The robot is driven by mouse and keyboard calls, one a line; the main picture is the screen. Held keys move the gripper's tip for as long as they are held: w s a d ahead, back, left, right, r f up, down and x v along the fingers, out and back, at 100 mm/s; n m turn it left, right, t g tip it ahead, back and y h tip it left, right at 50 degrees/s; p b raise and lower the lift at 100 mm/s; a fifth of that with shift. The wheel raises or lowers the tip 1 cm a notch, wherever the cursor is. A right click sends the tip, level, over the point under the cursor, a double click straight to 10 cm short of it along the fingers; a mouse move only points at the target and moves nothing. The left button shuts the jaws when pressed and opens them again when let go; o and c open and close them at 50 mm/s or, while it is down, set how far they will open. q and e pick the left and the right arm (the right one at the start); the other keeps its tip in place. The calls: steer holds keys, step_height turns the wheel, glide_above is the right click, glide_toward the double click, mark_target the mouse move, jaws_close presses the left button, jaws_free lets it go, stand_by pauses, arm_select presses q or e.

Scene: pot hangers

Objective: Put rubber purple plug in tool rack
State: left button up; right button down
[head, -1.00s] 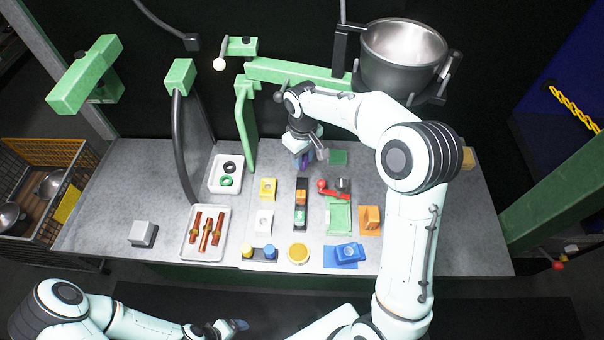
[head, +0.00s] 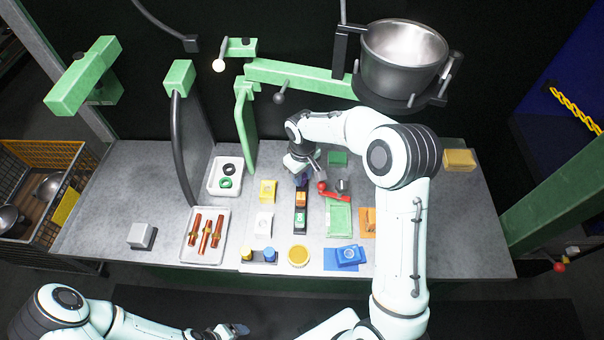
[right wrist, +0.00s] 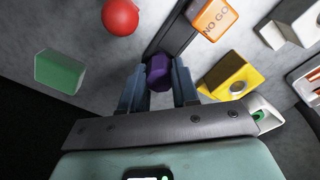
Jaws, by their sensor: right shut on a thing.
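My right gripper (head: 300,180) is shut on the purple plug (right wrist: 158,72), which sits between its two fingertips in the right wrist view. In the head view the gripper mostly hides the plug. The gripper is over the far end of a black strip (head: 300,222), which looks like the tool rack. The strip also shows in the right wrist view (right wrist: 174,34), just beyond the plug. I cannot tell whether the plug touches it. An orange NO GO block (right wrist: 214,18) and a green block (head: 299,217) sit on the strip. My left gripper (head: 236,329) is low in front of the table.
A red ball-ended tool (head: 322,186) lies close right of the gripper. A yellow block (head: 267,190) is to its left and a green block (head: 338,158) behind right. White trays (head: 187,255) stand left. A pot (head: 402,62) hangs at the back right.

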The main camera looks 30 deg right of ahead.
steer(key=c, duration=0.8)
jaws_free()
steer(key=shift+c, duration=0.2)
steer(key=shift+s, duration=0.1)
step_height(320, 180, up, 12)
steer(key=p, duration=0.1)
steer(key=shift+r, duration=0.15)
